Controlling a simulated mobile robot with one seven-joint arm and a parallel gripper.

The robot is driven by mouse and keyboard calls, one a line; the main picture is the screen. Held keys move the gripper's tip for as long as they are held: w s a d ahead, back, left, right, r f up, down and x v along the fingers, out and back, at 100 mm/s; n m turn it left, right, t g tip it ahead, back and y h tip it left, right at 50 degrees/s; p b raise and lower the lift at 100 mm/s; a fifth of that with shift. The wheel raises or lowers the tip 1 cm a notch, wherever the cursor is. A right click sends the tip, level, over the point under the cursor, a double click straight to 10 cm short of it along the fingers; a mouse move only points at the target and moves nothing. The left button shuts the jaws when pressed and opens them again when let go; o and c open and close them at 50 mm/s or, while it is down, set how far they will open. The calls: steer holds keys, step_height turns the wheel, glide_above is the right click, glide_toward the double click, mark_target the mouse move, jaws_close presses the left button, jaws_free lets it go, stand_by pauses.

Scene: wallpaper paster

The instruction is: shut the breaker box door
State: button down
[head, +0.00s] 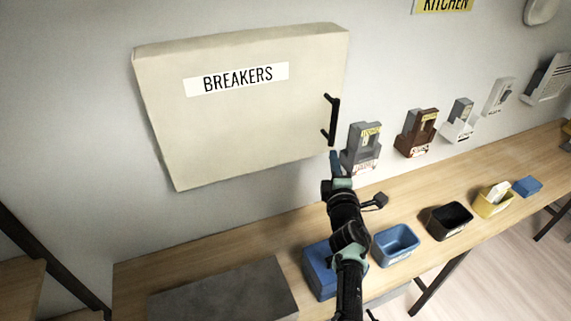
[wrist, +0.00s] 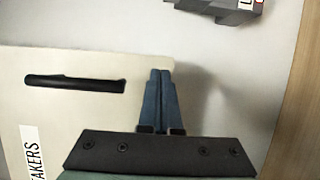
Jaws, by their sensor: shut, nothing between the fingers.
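The breaker box (head: 240,115) is a cream box on the wall with a "BREAKERS" label (head: 237,79) on its front. Its door looks closed or nearly closed in the head view; I see no clear gap. A black bar handle (head: 333,119) is at the door's right side, and it also shows in the wrist view (wrist: 75,83). My gripper (head: 337,160) is shut and empty, just below the handle near the box's lower right corner. In the wrist view its blue fingertips (wrist: 160,75) are together beside the box's edge, apart from the handle.
Several wall-mounted devices, a grey one (head: 361,146) and a brown one (head: 417,133) nearest, are right of the box. Below is a wooden table (head: 200,248) with a grey slab (head: 225,292), a blue bin (head: 395,244), a black bin (head: 449,219) and a yellow bin (head: 492,203).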

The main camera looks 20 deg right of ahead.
steer(key=s+d+p, duration=0.1)
steer(key=s+d, duration=0.7)
steer(key=a+r+m+t+h, duration=0.1)
steer(key=a+r+m+t, duration=0.3)
steer(key=r, duration=0.7)
steer(key=w+a+r+m+g+h, duration=0.1)
steer(key=a+r+m, duration=0.1)
steer(key=a+r, duration=0.65)
steer(key=a+r+m+t+h, duration=0.2)
steer(key=r+m, duration=0.1)
steer(key=r, duration=1)
steer(key=s+a+r+m+t+y, duration=0.4)
steer(key=s+a+r+m+y, duration=0.2)
steer(key=s+a+r, duration=1.3)
steer(key=s+a+y, duration=0.1)
steer(key=s+y, duration=0.1)
steer(key=s, duration=0.1)
steer(key=shift+a+r+t+y, duration=0.3)
steer(key=shift+t, duration=0.1)
